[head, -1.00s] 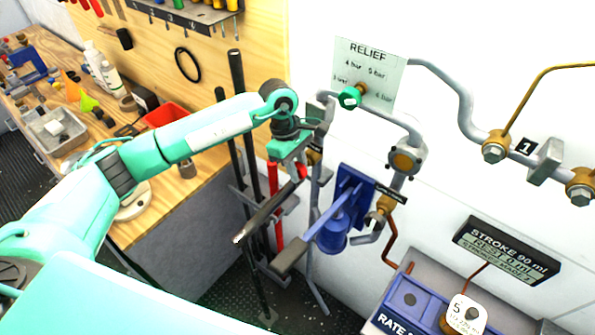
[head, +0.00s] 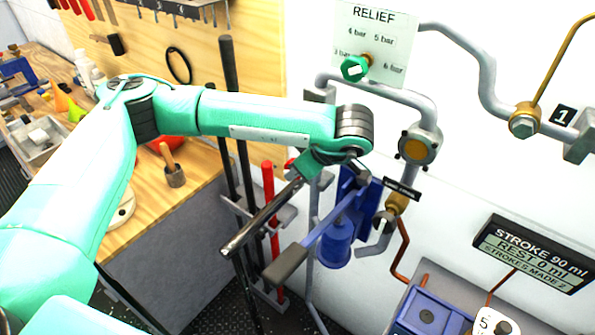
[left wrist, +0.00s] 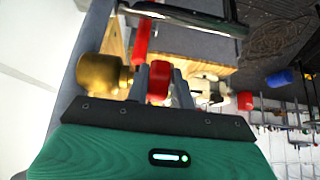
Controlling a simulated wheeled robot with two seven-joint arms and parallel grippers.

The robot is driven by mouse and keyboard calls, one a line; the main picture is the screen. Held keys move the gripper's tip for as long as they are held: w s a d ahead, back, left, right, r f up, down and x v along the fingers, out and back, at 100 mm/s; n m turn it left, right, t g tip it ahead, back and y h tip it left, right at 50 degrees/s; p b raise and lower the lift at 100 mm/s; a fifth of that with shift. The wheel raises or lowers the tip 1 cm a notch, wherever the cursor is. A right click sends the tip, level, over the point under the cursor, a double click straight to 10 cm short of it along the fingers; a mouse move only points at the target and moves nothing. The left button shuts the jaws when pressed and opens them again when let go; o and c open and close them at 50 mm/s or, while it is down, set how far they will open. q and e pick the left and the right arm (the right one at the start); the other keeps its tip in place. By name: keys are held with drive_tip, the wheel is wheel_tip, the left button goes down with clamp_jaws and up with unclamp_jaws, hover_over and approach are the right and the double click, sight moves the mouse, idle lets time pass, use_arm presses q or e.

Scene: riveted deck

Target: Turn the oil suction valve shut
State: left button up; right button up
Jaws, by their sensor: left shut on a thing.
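The oil suction valve is mostly hidden behind my left gripper in the head view. A small red part, seemingly its handle (head: 290,165), shows at the gripper's left side. In the left wrist view, my left gripper (left wrist: 160,82) is shut on this red handle (left wrist: 158,86), which sits between its two grey fingers. A brass valve body (left wrist: 101,75) is just left of the fingers. In the head view, my left gripper (head: 322,166) is by the thin grey pipe, left of the blue pump bracket. I cannot read the handle's angle. My right gripper is not in view.
A bare metal bar (head: 258,218) slants just below the gripper. A blue hand pump (head: 335,245) with a grey-gripped lever (head: 285,265) stands close on the right. The relief panel (head: 375,45) is above. A wooden workbench (head: 190,205) is at left.

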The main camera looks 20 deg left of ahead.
use_arm(q)
drive_tip(key=t+y, duration=0.1)
drive_tip(key=y, duration=0.2)
drive_tip(key=shift+d+f, duration=0.1)
drive_tip(key=shift+d, duration=0.05)
drive_tip(key=shift+f+t+y, duration=0.2)
drive_tip(key=shift+t+y, duration=0.4)
drive_tip(key=shift+y, duration=0.8)
drive_tip(key=shift+b, duration=0.3)
drive_tip(key=o, duration=1)
